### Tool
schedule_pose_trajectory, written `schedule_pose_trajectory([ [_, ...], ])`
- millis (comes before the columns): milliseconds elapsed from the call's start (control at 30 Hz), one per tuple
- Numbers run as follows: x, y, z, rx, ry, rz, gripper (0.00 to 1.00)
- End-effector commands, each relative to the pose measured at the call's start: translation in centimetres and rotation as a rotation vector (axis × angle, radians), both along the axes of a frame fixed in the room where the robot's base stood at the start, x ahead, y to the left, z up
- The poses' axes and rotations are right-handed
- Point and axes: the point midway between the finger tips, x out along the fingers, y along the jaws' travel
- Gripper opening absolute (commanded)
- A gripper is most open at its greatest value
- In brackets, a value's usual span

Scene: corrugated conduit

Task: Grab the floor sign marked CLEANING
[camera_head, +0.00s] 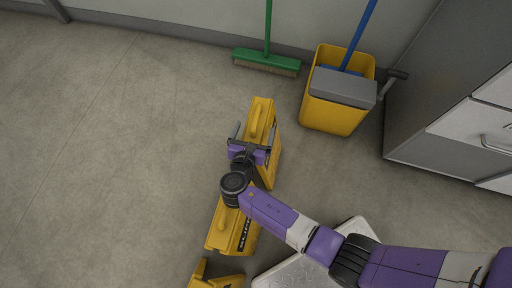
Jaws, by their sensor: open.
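Several yellow floor signs stand in a row on the floor. The far one (262,113) has a raised yellow handle on top and lies under and around my gripper. My gripper (253,137) is open, with one finger left of this sign and the other near its right side; I cannot tell whether they touch it. A middle yellow sign (228,233) has black lettering along its right side, too small to read and partly covered by my arm. A near yellow piece (214,281) is cut off by the bottom edge. I cannot tell which sign reads CLEANING.
A yellow mop bucket (332,116) with a grey wringer and blue handle stands at the upper right. A green broom (266,62) leans at the wall. Grey cabinets (436,100) fill the right side. Open floor lies to the left.

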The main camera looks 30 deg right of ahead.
Motion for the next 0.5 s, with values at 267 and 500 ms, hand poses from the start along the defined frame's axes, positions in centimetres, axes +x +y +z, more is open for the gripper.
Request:
schedule_pose_trajectory([
  [267, 0.95, -0.77, -0.45, 0.0, 0.0, 0.001, 0.95],
  [500, 0.93, -0.75, -0.44, 0.0, 0.0, 0.001, 0.7],
])
